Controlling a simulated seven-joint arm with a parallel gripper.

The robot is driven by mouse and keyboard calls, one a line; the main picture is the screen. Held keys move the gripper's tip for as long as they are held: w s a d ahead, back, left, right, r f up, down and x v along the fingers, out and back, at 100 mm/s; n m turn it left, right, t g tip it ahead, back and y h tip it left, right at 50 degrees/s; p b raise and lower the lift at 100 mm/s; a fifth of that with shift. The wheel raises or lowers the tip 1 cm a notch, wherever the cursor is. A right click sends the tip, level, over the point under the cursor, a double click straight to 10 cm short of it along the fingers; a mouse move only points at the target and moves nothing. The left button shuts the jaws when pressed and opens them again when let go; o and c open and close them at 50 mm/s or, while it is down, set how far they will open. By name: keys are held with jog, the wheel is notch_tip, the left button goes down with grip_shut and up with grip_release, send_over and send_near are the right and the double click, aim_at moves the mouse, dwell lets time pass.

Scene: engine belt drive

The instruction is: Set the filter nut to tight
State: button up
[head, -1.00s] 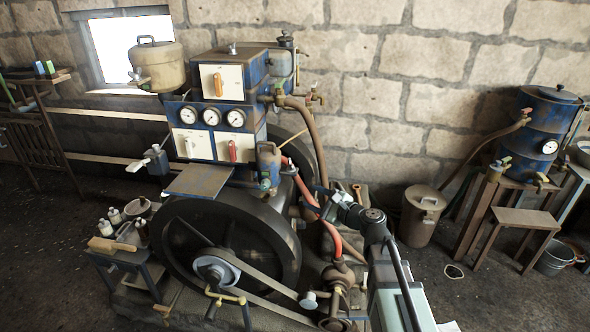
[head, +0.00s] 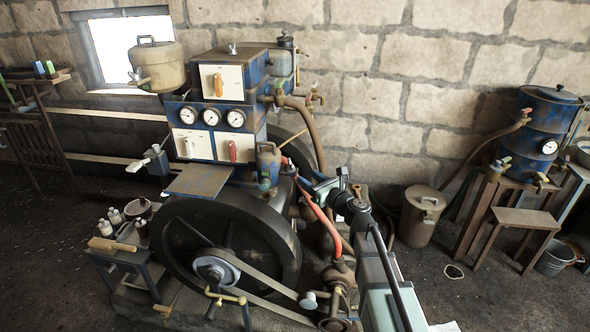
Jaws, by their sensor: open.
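A small blue canister (head: 268,165) stands at the right of the engine, above the black flywheel (head: 225,245). It looks like the filter, but I cannot make out its nut or how the nut is set. My gripper (head: 312,184) is to the right of the canister and a little lower, beside the red hose (head: 318,208). Its jaws look small and dark, open, with nothing seen between them. I cannot tell whether it touches the hose.
The engine's blue panel with gauges (head: 213,117) rises at the left. Brown pipes (head: 308,125) run down behind my gripper. A brown lidded can (head: 420,215) and a blue drum (head: 548,130) stand to the right. A belt (head: 260,278) runs low in front.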

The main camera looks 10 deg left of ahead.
aim_at(295, 173)
jog(key=x, duration=0.8)
jog(key=shift+w+a, duration=0.15)
jog(key=shift+c, duration=0.3)
grip_shut()
